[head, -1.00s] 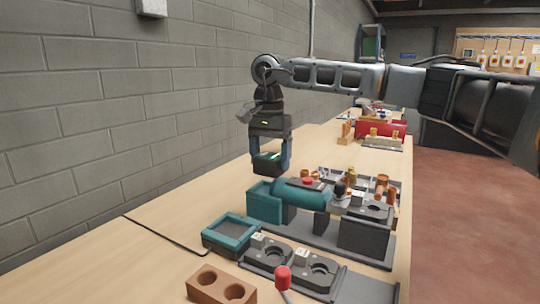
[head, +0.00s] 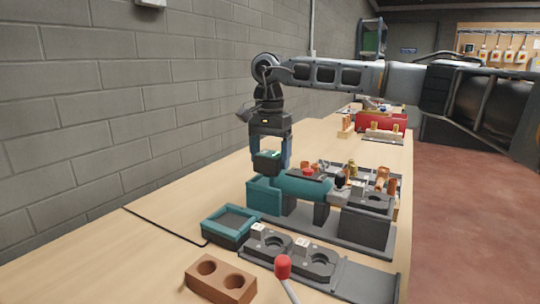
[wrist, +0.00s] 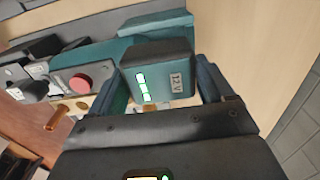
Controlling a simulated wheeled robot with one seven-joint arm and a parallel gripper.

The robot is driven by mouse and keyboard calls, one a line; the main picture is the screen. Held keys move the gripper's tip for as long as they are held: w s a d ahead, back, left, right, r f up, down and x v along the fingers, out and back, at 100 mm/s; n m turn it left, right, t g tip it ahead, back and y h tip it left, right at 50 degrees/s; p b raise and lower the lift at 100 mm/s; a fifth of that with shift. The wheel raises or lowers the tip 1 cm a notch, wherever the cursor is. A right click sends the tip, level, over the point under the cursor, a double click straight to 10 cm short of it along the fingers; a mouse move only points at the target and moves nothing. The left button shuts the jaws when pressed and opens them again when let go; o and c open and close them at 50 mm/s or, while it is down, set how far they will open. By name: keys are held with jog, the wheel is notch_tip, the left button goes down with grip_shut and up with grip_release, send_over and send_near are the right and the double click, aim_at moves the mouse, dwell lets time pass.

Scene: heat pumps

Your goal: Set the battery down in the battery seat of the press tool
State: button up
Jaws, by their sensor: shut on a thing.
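My gripper (head: 270,153) is shut on the battery (head: 265,161), a dark block with a lit green strip. In the wrist view the battery (wrist: 157,72) shows a "12 V" label and sits between the two fingers of my gripper (wrist: 163,85). The teal press tool (head: 303,186) lies on its stand on the bench, with a red button on top. Its teal battery seat (head: 264,197) is at the left end. The battery is above the seat in the head view. The wrist view shows part of the seat (wrist: 155,23) behind the battery; any gap is hard to judge.
A teal-rimmed tray (head: 211,231) stands in front of the press tool. A tray of copper fittings (head: 381,178) lies behind. The bench left of the seat is clear.

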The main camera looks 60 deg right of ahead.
jog(key=shift+f, duration=0.25)
jog(key=o, duration=1.2)
jog(key=shift+r, duration=3.95)
